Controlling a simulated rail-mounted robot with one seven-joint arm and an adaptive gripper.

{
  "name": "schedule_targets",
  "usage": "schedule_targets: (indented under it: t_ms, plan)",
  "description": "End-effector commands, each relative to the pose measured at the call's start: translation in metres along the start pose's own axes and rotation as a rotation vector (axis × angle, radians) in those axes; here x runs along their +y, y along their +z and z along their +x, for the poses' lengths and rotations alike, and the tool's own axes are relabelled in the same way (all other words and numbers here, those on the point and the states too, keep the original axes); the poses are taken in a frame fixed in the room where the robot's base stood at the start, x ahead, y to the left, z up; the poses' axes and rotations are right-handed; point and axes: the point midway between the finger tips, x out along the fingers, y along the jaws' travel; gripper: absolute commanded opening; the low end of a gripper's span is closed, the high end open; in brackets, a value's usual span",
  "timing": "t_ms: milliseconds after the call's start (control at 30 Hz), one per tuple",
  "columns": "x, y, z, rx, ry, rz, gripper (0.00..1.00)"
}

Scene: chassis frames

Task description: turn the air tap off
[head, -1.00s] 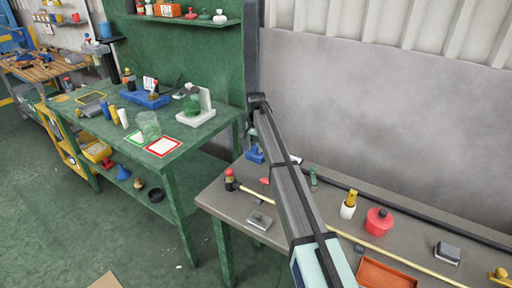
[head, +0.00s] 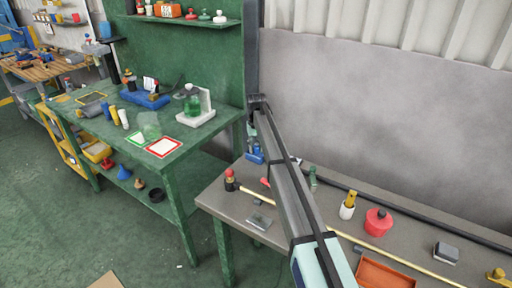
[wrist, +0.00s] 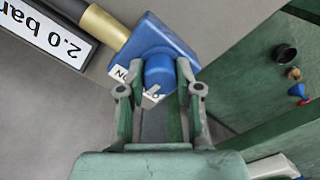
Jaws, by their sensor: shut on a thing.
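The air tap (wrist: 150,45) is a blue body with a round blue knob (wrist: 160,72), joined to a brass pipe end in the wrist view. A small white label reading "ON" shows at its left edge, and a white pointer shows near the knob's base. My gripper (wrist: 161,80) is shut on the knob, with one finger on each side. In the head view the tap (head: 255,154) is a small blue shape at the bench's far left corner, partly behind my arm. My fingers are too small to make out there.
A "2.0 bar" sign (wrist: 45,28) lies beside the brass pipe (wrist: 104,27). The grey bench (head: 225,199) holds a red pot (head: 378,222), an orange tray (head: 385,275) and a long brass rod.

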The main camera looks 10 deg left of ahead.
Motion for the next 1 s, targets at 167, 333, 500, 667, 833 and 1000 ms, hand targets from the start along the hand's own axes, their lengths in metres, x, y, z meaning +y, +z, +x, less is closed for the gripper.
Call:
schedule_targets:
  t_ms: [167,333,500,667,833,1000]
  plan:
    - [0.0000,0.0005,0.0002,-0.002,0.000,-0.168,0.00]
    - [0.0000,0.0005,0.0002,-0.001,0.000,-0.329,0.00]
    - [0.0000,0.0004,0.0003,-0.001,0.000,-0.485,0.00]
    - [0.0000,0.0004,0.0004,-0.001,0.000,-0.613,0.00]
    - [0.0000,0.0004,0.0005,-0.001,0.000,-0.717,0.00]
    - [0.0000,0.0004,0.0006,-0.001,0.000,-0.784,0.00]
